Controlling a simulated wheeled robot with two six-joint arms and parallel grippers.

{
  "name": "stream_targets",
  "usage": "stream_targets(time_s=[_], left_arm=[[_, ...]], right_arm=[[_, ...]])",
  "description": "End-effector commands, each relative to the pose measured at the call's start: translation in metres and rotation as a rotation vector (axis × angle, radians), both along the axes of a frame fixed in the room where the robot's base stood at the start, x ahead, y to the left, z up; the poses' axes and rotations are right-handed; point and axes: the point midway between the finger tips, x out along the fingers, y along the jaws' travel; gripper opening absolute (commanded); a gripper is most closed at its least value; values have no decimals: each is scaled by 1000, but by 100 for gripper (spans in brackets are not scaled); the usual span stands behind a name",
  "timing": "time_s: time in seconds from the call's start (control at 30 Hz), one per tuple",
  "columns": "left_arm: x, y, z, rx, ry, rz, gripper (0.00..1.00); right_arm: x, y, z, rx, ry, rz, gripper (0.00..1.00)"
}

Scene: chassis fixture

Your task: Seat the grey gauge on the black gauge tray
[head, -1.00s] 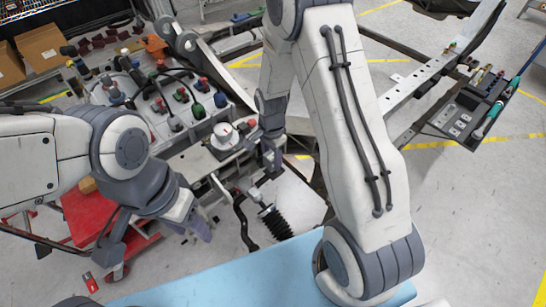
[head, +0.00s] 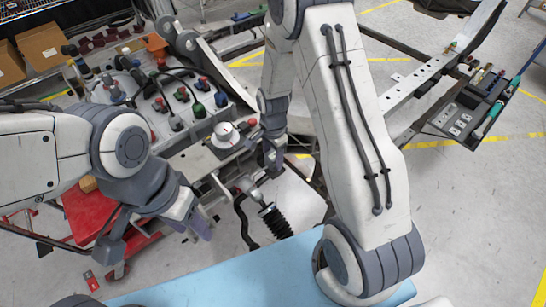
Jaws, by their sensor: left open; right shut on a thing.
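A round white dial with a red mark (head: 226,132) sits at the near end of the fixture, left of my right gripper. I cannot tell whether it is the grey gauge. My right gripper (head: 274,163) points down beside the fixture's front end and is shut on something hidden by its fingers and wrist. My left gripper (head: 155,238) is open and empty at the lower left, above the floor near the red cart. A dark tray (head: 447,121) holding small plates and tools stands at the right; I cannot tell whether it is the gauge tray.
A black coil-over damper (head: 275,222) lies below my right gripper. A fixture with coloured knobs (head: 200,110) fills the centre left. A red cart (head: 90,215) stands at the left. A light blue surface (head: 220,268) lies in front. Chassis rails (head: 425,80) run at the right.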

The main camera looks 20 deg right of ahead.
Motion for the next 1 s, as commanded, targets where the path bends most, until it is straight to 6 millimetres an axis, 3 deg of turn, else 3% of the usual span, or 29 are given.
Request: stream_targets(time_s=[1.0], left_arm=[[0,0,-17,0,0,0,50]], right_arm=[[1,0,-24,0,-2,0,0]])
